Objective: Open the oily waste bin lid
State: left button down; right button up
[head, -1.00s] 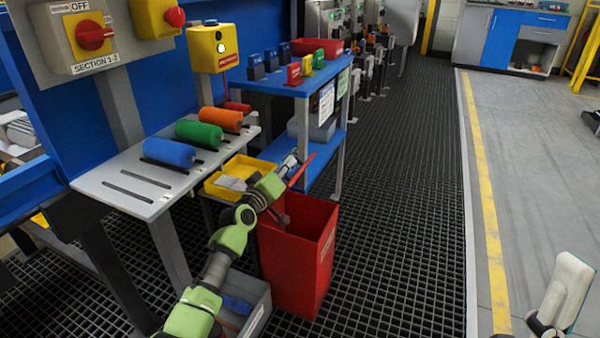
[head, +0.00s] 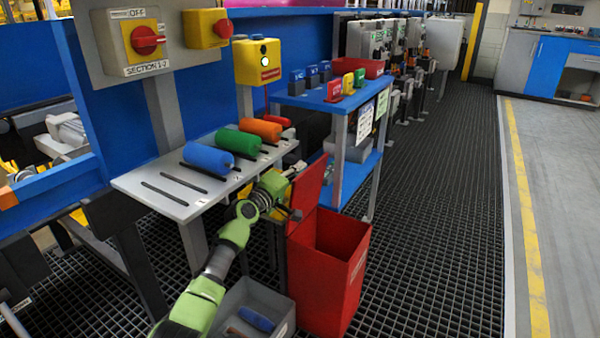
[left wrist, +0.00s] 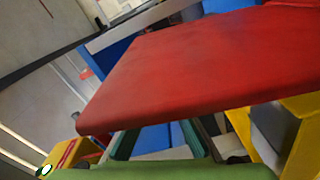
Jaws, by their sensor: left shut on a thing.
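The red bin (head: 345,265) stands on the grating floor, with its open top showing in the head view. Its red lid (head: 309,188) is raised and stands steeply at the left rim. The lid also fills much of the left wrist view as a broad red panel (left wrist: 200,70). My left gripper (head: 292,172) is at the lid's upper left side and is shut on the lid; its fingertips are small and partly hidden. My right gripper is out of view.
A grey crate (head: 283,328) with a blue item stands left of the bin. A grey rack (head: 140,185) holds blue, green and orange rollers. A blue shelf (head: 340,100) stands behind the bin. The grating to the right is clear.

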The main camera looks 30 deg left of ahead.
pick_arm(q)
jog(key=c, duration=2.2)
grip_release()
jog(key=shift+o, duration=0.2)
jog(key=s, duration=1.2)
jog(key=shift+a, duration=0.25)
